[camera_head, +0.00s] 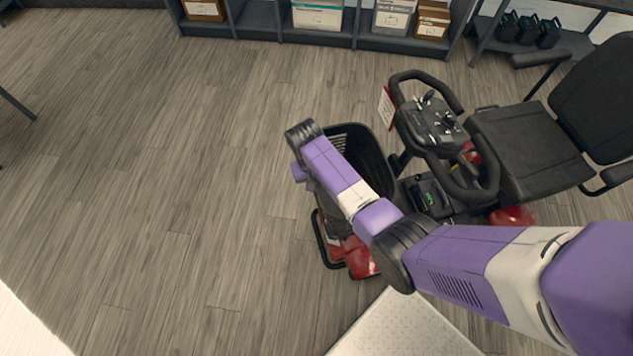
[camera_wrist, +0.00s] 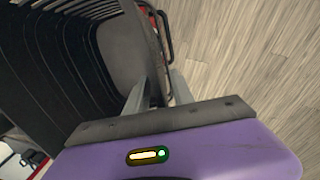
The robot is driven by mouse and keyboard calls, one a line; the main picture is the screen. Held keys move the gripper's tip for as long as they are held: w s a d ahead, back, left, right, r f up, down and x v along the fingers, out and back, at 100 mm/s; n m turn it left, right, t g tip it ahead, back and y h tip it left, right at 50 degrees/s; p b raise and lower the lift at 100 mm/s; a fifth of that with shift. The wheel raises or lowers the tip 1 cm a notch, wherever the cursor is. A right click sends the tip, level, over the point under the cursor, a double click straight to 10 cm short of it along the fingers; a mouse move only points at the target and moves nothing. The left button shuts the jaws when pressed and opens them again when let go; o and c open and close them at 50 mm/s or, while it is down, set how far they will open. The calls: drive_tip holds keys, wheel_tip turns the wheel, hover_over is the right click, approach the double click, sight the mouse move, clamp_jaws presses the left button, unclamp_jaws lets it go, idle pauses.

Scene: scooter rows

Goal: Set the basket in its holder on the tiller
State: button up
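The black slatted basket (camera_head: 373,152) is at the front of the scooter, just left of the tiller (camera_head: 433,122), partly covered by my arm. In the wrist view the basket (camera_wrist: 50,75) fills the left side, its slats close to the lens. My gripper (camera_wrist: 160,82) has its two grey fingers on either side of the basket's rim, seemingly shut on it. My arm hides the fingers in the head view. The holder on the tiller is hidden, and I cannot tell whether the basket touches it.
The scooter has a black seat (camera_head: 532,145) at the right and red front bodywork (camera_head: 360,258) below the basket. A red and white tag (camera_head: 386,108) hangs by the tiller. Shelves with boxes (camera_head: 318,14) stand at the back. The floor on the left is clear.

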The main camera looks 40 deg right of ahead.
wheel_tip(320, 180, up, 8)
drive_tip(key=shift+w+a, duration=0.25)
drive_tip(key=shift+a, duration=0.15)
